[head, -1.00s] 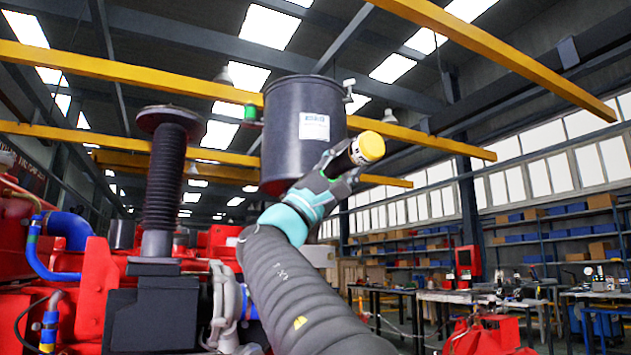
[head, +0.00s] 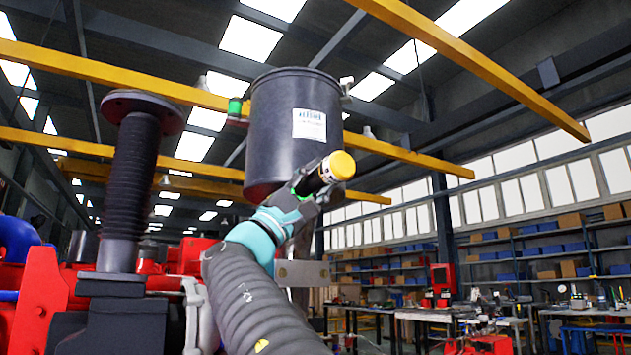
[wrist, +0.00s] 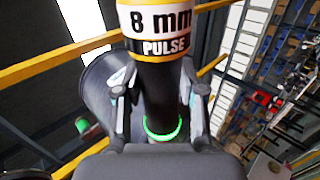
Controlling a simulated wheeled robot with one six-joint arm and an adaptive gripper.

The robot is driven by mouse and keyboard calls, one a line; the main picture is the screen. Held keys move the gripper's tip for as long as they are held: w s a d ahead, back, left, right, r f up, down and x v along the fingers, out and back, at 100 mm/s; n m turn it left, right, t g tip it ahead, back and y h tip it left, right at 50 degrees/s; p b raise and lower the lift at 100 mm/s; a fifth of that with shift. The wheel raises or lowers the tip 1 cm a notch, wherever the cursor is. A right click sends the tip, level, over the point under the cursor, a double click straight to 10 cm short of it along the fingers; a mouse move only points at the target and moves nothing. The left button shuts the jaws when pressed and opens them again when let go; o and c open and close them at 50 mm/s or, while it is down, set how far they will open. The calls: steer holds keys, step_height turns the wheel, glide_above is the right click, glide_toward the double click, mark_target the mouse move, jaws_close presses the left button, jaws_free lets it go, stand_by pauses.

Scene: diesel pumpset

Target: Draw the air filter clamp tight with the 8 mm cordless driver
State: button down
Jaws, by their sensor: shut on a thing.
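The 8 mm cordless driver (head: 341,165) is a black cylinder with a yellow end cap; in the wrist view its band (wrist: 158,22) reads "8 mm PULSE" and a green ring glows lower down. My gripper (head: 306,188) is shut around its body, with one finger on each side in the wrist view (wrist: 160,90). The air filter (head: 290,125) is a large dark grey canister with a white label. My gripper and the driver overlap its lower right in the head view. A green piece (head: 235,107) and a small metal fitting (head: 346,86) stick out at its sides. The driver's working tip is hidden, and I cannot make out which part is the clamp.
A black bellows column with a flanged top (head: 140,150) stands left of the filter. Red engine parts (head: 40,300) fill the lower left. Yellow beams (head: 470,80) cross overhead. Workbenches (head: 410,314) and shelves (head: 530,250) stand far right, with open space before them.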

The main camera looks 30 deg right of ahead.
mark_target(302, 191)
steer(key=shift+w+a+r+p, duration=0.15)
steer(key=shift+w+p, duration=0.8)
steer(key=shift+w, duration=1.25)
steer(key=shift+w+f+p, duration=0.2)
steer(key=shift+w+p, duration=0.2)
steer(key=shift+w, duration=0.3)
stand_by(3.4)
steer(key=shift+s, duration=0.1)
steer(key=shift+s+f+b, duration=0.1)
steer(key=shift+s+b, duration=1.5)
steer(key=shift+s, duration=1)
